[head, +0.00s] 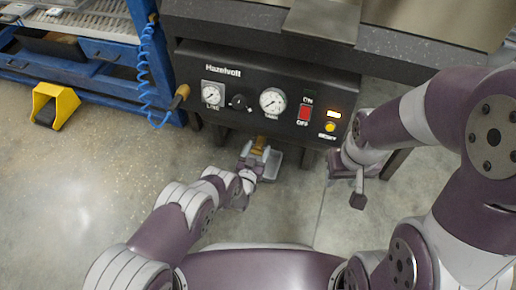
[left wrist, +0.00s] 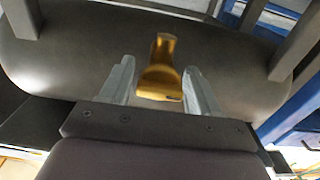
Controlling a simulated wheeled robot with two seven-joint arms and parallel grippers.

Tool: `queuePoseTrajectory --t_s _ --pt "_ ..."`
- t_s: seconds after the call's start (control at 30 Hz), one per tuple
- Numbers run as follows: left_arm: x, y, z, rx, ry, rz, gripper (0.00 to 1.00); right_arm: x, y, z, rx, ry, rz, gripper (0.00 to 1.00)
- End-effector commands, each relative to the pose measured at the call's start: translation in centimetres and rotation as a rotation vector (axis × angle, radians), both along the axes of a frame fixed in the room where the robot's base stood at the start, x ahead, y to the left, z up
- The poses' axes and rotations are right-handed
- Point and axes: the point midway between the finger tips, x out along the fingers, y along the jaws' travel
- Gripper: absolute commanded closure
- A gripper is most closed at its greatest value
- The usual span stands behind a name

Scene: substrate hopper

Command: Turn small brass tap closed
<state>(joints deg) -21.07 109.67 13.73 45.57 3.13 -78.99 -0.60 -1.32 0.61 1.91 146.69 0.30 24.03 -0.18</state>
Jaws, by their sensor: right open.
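The small brass tap (head: 260,142) is below the lower edge of the black Hazelvolt panel (head: 235,75) in the head view. In the left wrist view the brass tap (left wrist: 160,70) stands between my two grey fingers, with a visible gap on each side. My left gripper (head: 256,158) is open around the tap and does not appear to grip it. The fingers also show in the left wrist view (left wrist: 159,85). My right gripper (head: 350,184) is at the right, below the panel's right end, open and away from the tap. The tap's base is partly hidden.
The panel carries two gauges (head: 272,101), a black knob (head: 239,102), a red switch (head: 304,114) and a yellow button (head: 330,127). A blue coiled hose (head: 144,70) hangs at the left by a blue rack (head: 105,53). A yellow object (head: 56,103) lies on open floor.

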Motion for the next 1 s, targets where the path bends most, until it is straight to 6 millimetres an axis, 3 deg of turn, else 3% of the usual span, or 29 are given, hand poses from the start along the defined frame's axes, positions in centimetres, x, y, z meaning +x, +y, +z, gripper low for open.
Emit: queuePoseTrajectory --t_s 0.03,0.1,0.13,0.27,0.5,0.73,0.77,0.8,0.83,1.0 --pt "0.01 0.00 0.01 0.000 0.000 0.000 0.57 0.00 0.00 0.00 0.000 0.000 0.000 0.57" --pt "0.01 0.00 0.01 0.000 0.000 0.000 0.80 0.00 0.00 0.00 0.000 0.000 0.000 0.57" --pt "0.01 0.00 0.01 0.000 0.000 0.000 0.84 0.01 0.00 0.00 0.000 0.000 0.000 0.57" --pt "0.04 -0.01 -0.09 0.028 -0.009 0.000 0.84 0.01 0.00 -0.24 0.000 0.000 0.000 0.57" --pt "0.07 -0.02 -0.02 0.234 -0.077 0.000 0.84 0.01 0.00 -0.94 0.000 0.000 0.000 0.57" --pt "0.05 -0.02 0.03 0.238 -0.077 0.000 0.84 0.01 0.00 -0.85 0.000 0.000 0.000 0.57" --pt "0.05 -0.02 0.04 0.238 -0.077 0.000 0.47 0.01 0.00 -0.85 0.000 0.000 0.000 0.57" --pt "0.06 -0.02 0.04 0.238 -0.077 0.000 0.34 0.01 0.00 -0.84 0.000 0.000 0.000 0.57" --pt "0.05 -0.02 0.03 0.237 -0.077 0.000 0.28 0.01 0.00 -0.84 0.000 0.000 0.000 0.57" --pt "0.05 -0.02 0.02 0.237 -0.077 0.000 0.28 0.01 0.00 -0.85 0.000 0.000 0.000 0.57"
